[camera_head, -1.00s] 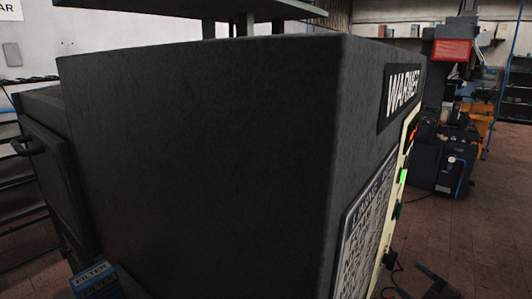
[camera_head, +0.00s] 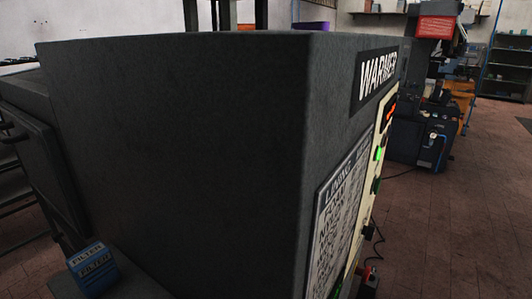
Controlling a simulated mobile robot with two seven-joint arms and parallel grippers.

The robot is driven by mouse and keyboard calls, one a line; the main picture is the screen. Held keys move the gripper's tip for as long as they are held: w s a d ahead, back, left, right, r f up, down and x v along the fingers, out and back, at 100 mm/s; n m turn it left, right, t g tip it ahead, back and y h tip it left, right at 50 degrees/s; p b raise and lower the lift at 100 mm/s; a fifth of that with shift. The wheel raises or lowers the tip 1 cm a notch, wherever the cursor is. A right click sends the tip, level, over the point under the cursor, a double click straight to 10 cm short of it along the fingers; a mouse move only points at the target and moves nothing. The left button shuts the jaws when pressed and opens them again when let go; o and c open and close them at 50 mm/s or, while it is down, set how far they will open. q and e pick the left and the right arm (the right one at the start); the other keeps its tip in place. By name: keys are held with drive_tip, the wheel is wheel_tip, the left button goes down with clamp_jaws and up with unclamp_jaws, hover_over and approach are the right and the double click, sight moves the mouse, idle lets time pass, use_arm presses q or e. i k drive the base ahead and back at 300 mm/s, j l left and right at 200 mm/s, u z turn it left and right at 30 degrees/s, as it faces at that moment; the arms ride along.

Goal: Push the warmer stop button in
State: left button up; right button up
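The warmer (camera_head: 180,150) is a large dark grey cabinet filling the left and middle of the head view, with a corner towards me. Its WARMER label (camera_head: 378,76) is on the right-hand face. Below the label, a cream control panel (camera_head: 366,212) shows at a steep angle. It carries an orange-red lit strip (camera_head: 391,112), a bright green lit part (camera_head: 379,153) and a darker green part (camera_head: 376,185). I cannot tell which part is the stop button, or whether it is pushed in. Neither of my grippers is in view.
A LINING chart (camera_head: 338,220) is beside the panel. A blue FILTER box (camera_head: 92,268) sits low at left. A small dark item with red (camera_head: 369,281) and a black cable are at bottom right. Brick floor (camera_head: 460,230) is open at right; machines (camera_head: 425,125) stand behind.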

sight(365, 274)
drive_tip(key=z, duration=0.65)
drive_tip(key=k+l+z, duration=0.1)
drive_tip(key=k+l, duration=0.2)
drive_tip(key=i+l+u, duration=0.1)
drive_tip(key=l+u, duration=0.8)
drive_tip(key=i+l+z, duration=0.2)
drive_tip(key=l, duration=0.6)
drive_tip(key=l+z, duration=0.45)
drive_tip(key=l, duration=0.45)
